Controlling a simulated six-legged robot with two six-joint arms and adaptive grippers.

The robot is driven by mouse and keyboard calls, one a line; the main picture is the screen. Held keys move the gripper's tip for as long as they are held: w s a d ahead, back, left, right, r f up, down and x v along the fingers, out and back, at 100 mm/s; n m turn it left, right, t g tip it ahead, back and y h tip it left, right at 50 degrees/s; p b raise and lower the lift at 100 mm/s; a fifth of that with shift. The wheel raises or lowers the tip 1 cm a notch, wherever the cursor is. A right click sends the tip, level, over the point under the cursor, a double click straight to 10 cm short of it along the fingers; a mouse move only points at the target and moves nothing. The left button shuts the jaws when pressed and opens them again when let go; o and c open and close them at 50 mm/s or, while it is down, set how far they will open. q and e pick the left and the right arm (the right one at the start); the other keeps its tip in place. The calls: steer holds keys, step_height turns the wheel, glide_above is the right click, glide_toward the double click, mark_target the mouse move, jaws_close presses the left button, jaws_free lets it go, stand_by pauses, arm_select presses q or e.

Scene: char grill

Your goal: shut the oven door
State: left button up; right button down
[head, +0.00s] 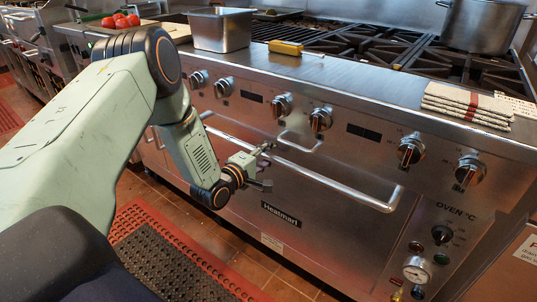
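The oven door (325,238) is a stainless steel panel with a dark nameplate, below the row of knobs. It stands upright and looks about flush with the range front; I cannot tell whether a small gap remains. Its long bar handle (335,184) runs along the top of the door. My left gripper (267,166) is at the left-middle part of the handle, its fingers apart, one near the bar's upper side and one lower. I cannot tell whether it touches the bar. It hides a short part of the handle and door. My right gripper is not in view.
Several knobs (411,150) stick out above the door. On the range top are a metal pan (220,30), a yellow-handled tool (286,47), folded cloths (468,105) and a large pot (482,24). A black and red mat (165,250) lies on the tiled floor.

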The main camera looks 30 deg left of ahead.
arm_select(q)
steer(key=shift+o, duration=0.5)
steer(key=shift+f, duration=0.1)
steer(key=s+r, duration=0.1)
steer(key=s, duration=1)
steer(key=shift+s+a+r, duration=0.15)
steer(key=shift+s+a, duration=0.25)
steer(key=shift+a, duration=0.05)
